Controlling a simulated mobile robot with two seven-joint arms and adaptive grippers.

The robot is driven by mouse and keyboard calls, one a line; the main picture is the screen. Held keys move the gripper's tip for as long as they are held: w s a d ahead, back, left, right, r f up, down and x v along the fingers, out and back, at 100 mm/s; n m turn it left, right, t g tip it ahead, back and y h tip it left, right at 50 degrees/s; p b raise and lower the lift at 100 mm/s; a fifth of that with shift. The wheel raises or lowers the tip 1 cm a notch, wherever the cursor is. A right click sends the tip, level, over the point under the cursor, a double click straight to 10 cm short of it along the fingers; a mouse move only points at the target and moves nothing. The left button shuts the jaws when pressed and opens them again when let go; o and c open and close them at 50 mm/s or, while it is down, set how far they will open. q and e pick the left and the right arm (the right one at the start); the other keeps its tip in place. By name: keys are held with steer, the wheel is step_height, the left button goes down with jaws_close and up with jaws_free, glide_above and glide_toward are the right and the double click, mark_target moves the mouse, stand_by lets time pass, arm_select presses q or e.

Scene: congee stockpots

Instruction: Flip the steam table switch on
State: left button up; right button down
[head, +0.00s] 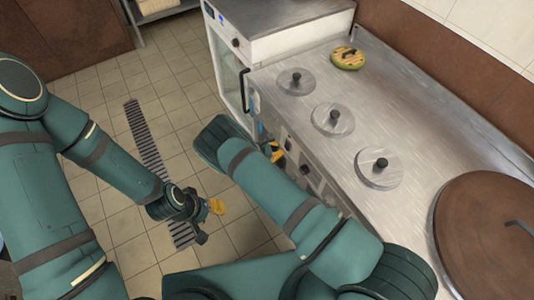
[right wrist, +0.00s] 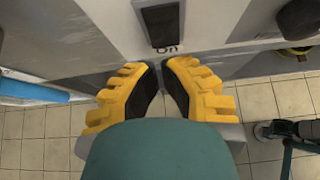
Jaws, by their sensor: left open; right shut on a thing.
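The steam table (head: 320,75) is a steel counter with round lids. In the right wrist view, a dark rectangular switch (right wrist: 160,26) sits in its pale front panel with the word "On" printed below it. I cannot tell which way the switch is set. My right gripper (head: 275,151) is at the front panel; its yellow fingers (right wrist: 162,80) lie just below the label, apart from the switch in the picture. They are shut partway on something I cannot make out. My left gripper (head: 213,207) is open and empty over the floor, away from the counter.
Several knobbed lids (head: 333,119) and a large brown lid (head: 490,235) are on the counter. A green and yellow round item (head: 347,58) lies at the back. A white appliance (head: 226,66) adjoins on the left. The tiled floor (head: 180,75) left of it is free.

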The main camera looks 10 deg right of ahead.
mark_target(287, 146)
steer(key=shift+w+d+f, duration=0.1)
steer(key=shift+w+d, duration=0.15)
steer(key=shift+d, duration=0.45)
steer(key=shift+w+d+f+b, duration=0.15)
steer(key=shift+d+b, duration=0.2)
steer(key=shift+b, duration=0.15)
steer(key=shift+r+p, duration=0.45)
steer(key=shift+r, duration=0.45)
